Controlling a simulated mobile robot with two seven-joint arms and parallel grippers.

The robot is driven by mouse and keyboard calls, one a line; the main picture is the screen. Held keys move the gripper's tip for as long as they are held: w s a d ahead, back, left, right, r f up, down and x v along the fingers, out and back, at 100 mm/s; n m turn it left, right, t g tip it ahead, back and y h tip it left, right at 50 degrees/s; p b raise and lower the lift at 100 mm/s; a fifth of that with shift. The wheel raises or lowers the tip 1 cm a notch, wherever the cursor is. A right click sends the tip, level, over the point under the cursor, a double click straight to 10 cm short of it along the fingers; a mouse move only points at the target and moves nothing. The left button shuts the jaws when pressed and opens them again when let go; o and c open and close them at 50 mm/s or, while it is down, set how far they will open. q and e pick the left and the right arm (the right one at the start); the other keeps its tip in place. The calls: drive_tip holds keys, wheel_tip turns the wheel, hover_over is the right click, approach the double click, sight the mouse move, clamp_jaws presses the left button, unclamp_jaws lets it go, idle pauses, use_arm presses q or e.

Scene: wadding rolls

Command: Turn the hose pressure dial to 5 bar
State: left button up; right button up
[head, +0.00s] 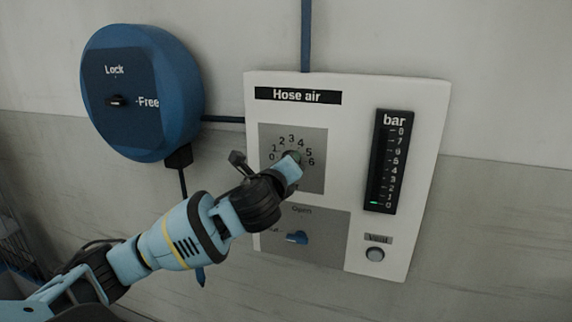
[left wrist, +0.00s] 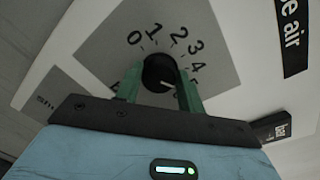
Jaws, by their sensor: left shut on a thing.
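The hose pressure dial is a round black knob (left wrist: 157,68) on a grey plate (head: 315,183) with numbers 0 to 6 around it, on the white "Hose air" panel (head: 350,95). My left gripper (left wrist: 160,88) is shut on the knob, with a green finger on each side. In the head view the gripper (head: 293,160) covers most of the knob. A white mark on the knob points to the lower right, towards the right finger; the number it meets is hidden. The bar gauge (head: 388,160) shows a green mark just above 0. My right gripper is not in view.
Below the dial is a blue valve handle (head: 297,237) near the word "Open". A round grey vent button (head: 375,254) sits under the gauge. A blue reel (head: 185,80) with a Lock/Free knob (head: 116,101) is on the wall at the left.

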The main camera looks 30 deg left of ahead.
use_arm(q)
drive_tip(key=o, duration=1)
drive_tip(key=shift+c, duration=0.2)
drive_tip(key=v, duration=0.7)
drive_tip(key=shift+s, duration=0.4)
drive_tip(key=shift+d+f, duration=0.1)
drive_tip(key=shift+d, duration=0.05)
